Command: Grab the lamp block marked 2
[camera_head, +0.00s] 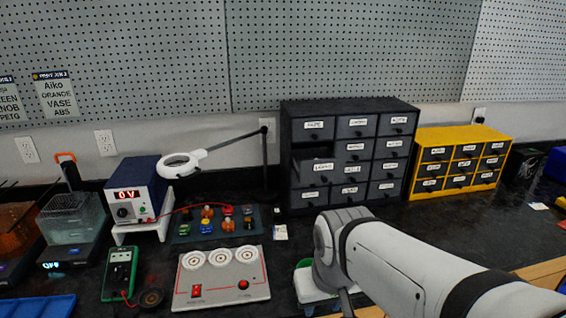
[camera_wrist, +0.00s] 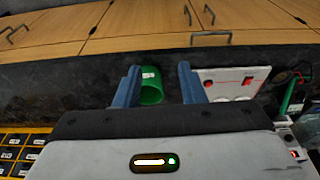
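Several small coloured lamp blocks (camera_head: 207,212) in red, orange, yellow and blue stand on a dark mat (camera_head: 183,238) in the head view. Their markings are too small to read, so I cannot tell which one is marked 2. My gripper (camera_wrist: 159,70) shows in the wrist view with its two blue fingers apart. A green cup-like cylinder (camera_wrist: 151,88) appears between the fingers, with a gap to the right finger; I see no grip on it. In the head view my arm hides the fingers, which are well right of the lamp blocks.
A light panel (camera_head: 222,292) with three round sockets lies in front of the mat. A green multimeter (camera_head: 120,272), a power supply (camera_head: 138,185) and a magnifier lamp (camera_head: 180,164) stand around it. Dark drawers (camera_head: 350,105) and yellow drawers (camera_head: 462,133) stand at the back.

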